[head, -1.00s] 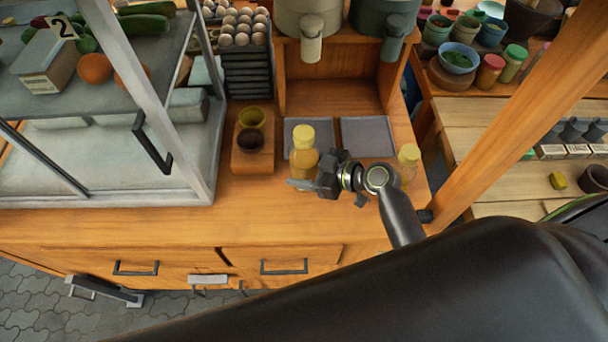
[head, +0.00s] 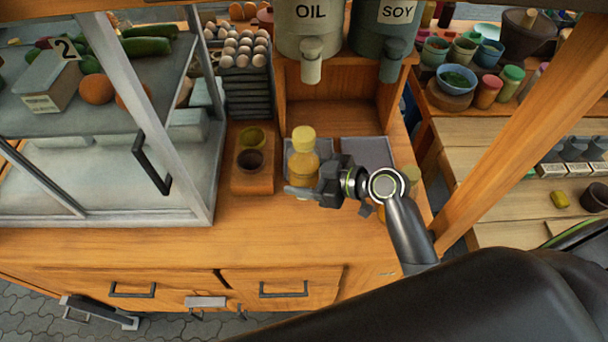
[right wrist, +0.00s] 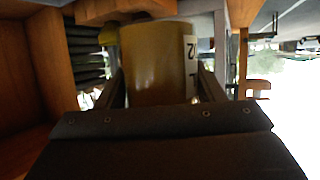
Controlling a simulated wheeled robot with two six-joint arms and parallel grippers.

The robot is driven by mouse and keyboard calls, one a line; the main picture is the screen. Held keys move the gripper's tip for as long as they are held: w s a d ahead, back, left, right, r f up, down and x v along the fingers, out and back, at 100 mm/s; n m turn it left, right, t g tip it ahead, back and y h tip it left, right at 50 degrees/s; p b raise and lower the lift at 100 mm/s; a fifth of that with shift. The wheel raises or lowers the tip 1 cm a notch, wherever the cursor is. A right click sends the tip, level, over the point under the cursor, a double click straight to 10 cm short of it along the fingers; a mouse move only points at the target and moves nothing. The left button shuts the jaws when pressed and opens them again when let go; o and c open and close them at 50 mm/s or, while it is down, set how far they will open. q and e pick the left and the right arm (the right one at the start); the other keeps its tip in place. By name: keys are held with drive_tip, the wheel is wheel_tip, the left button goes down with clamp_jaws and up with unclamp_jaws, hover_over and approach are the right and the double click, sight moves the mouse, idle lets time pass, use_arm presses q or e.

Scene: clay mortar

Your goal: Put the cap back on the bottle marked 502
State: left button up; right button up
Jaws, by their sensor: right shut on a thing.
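An amber bottle (head: 303,164) with a yellow cap (head: 303,137) on top stands upright in my right gripper (head: 304,190). The gripper comes from the right and is shut on the bottle's lower body. The bottle fills the middle of the right wrist view (right wrist: 157,65) between the fingers. A white label strip (right wrist: 190,65) shows partly at its side; its full marking cannot be read. A second bottle (head: 411,174) stands to the right, mostly hidden behind my right arm; whether it has a cap is hard to tell. My left gripper is not in view.
Two grey trays (head: 368,153) lie behind the gripper on the wooden counter (head: 150,245). A wooden block with two cups (head: 252,185) is left of the bottle. A glass case (head: 170,180) stands further left, and OIL and SOY dispensers (head: 310,30) at the back. The front counter is clear.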

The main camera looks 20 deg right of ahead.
drive_tip(key=c, duration=0.5)
drive_tip(key=shift+s+d+r+m+t+h+b, duration=0.3)
drive_tip(key=shift+s+d+r+m+t+h, duration=0.45)
drive_tip(key=shift+r, duration=1.05)
drive_tip(key=shift+s+d+r+m+t+h+b, duration=0.25)
drive_tip(key=shift+s+d+r+m+h, duration=0.2)
drive_tip(key=shift+s+d+r, duration=0.8)
drive_tip(key=shift+s+d+r+m+t+h+b, duration=0.6)
drive_tip(key=shift+d+r, duration=0.6)
drive_tip(key=shift+r, duration=1.15)
drive_tip(key=shift+w, duration=0.15)
drive_tip(key=a+n+g+y, duration=0.2)
drive_tip(key=a, duration=0.3)
drive_tip(key=w+a+f+n+g+y, duration=0.1)
drive_tip(key=a+n+g+y, duration=0.1)
drive_tip(key=a, duration=0.3)
drive_tip(key=w+a+f+n+g+y, duration=0.1)
drive_tip(key=a+n+g+y, duration=0.1)
drive_tip(key=a, duration=0.3)
drive_tip(key=shift+n+g, duration=0.7)
drive_tip(key=shift+n, duration=0.2)
drive_tip(key=shift+d, duration=0.1)
